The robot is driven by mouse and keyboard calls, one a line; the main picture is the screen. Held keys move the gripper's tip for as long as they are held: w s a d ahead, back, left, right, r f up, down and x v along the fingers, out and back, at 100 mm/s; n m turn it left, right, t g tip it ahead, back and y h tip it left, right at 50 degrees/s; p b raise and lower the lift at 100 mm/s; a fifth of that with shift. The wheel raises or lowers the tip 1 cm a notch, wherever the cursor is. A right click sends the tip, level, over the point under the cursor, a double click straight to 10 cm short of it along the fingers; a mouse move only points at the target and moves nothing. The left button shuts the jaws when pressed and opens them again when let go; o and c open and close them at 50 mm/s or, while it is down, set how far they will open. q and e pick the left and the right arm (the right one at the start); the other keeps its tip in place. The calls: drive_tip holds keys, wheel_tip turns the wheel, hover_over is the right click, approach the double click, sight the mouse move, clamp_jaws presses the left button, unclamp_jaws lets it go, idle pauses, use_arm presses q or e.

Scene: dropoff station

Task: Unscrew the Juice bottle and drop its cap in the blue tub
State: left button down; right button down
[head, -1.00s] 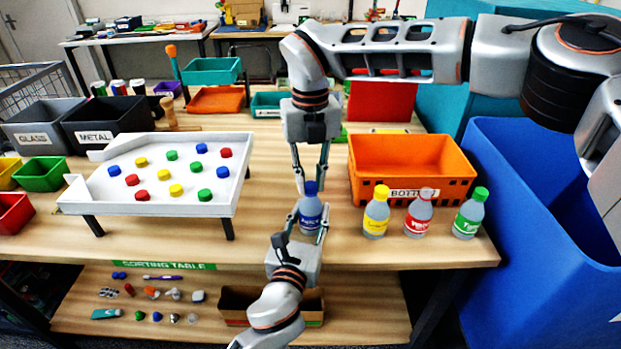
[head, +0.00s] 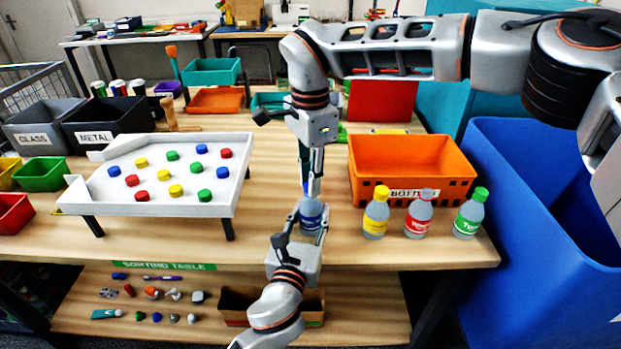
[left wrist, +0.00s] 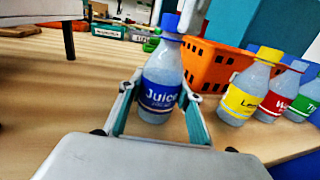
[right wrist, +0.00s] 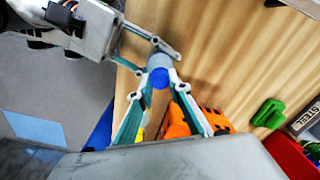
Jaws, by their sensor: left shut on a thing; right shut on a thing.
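The Juice bottle (head: 311,213) stands upright at the table's front edge; its blue label shows in the left wrist view (left wrist: 160,93). My left gripper (head: 305,225) is shut around the bottle's body from the front. The blue cap (left wrist: 171,22) sits at the top of the bottle; whether it is loosened cannot be told. My right gripper (head: 311,188) points down from above and is shut on the cap, which also shows between its fingers in the right wrist view (right wrist: 160,78). The large blue tub (head: 540,220) stands right of the table.
A white tray (head: 110,208) with several coloured caps stands left. Bare table lies between tray and bottle.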

drive_tip(key=n, duration=0.3)
drive_tip(key=shift+n, duration=0.3)
drive_tip(key=n, duration=0.4)
drive_tip(key=shift+n, duration=0.3)
drive_tip(key=shift+r, duration=0.4)
drive_tip(key=shift+r, duration=0.75)
drive_tip(key=shift+r, duration=2)
use_arm(q)
drive_tip(key=c, duration=1.4)
unclamp_jaws()
drive_tip(key=shift+o, duration=0.2)
